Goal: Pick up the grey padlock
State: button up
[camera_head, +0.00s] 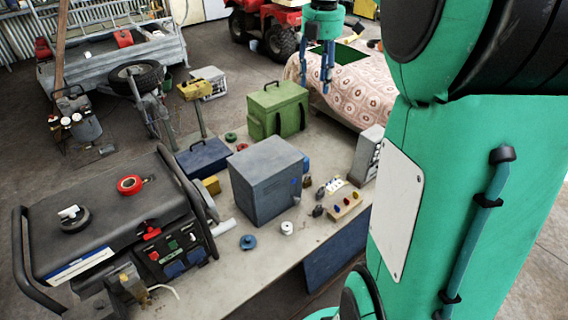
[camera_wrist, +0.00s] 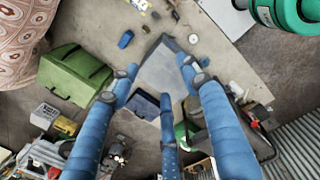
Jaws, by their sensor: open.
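I cannot single out the grey padlock for certain. Small dark and metallic items (camera_head: 319,194) lie on the workbench (camera_head: 292,236), right of the grey box, in the head view; they are too small to identify. My gripper (camera_head: 328,76) hangs open and empty above the far end of the bench, near the patterned cloth. In the wrist view its blue fingers (camera_wrist: 160,80) are spread, with the grey box behind and between them, well below. Small items (camera_wrist: 193,39) also show past the fingertips there, too small to name.
A grey box (camera_head: 267,184), a green case (camera_head: 277,108), a blue box (camera_head: 202,158) and a generator (camera_head: 120,225) crowd the bench. A wooden block with coloured knobs (camera_head: 344,206) and a white-grey upright unit (camera_head: 366,156) stand at the right.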

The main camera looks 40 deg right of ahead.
jog(key=shift+d+f+n, duration=1.2)
jog(key=shift+d, duration=2.3)
notch_tip(320, 180, down, 36)
jog(key=shift+a+r, duration=0.1)
jog(key=b, duration=0.2)
send_over(320, 190)
jog(key=shift+w+a+f, duration=0.1)
jog(key=shift+f, duration=2.05)
jog(key=shift+w+a+f, duration=0.1)
jog(key=shift+f, duration=2.05)
jog(key=shift+s+f, duration=0.1)
jog(key=shift+d+f+b, duration=0.1)
jog(key=shift+f+b, duration=0.7)
jog(key=shift+f, duration=1.7)
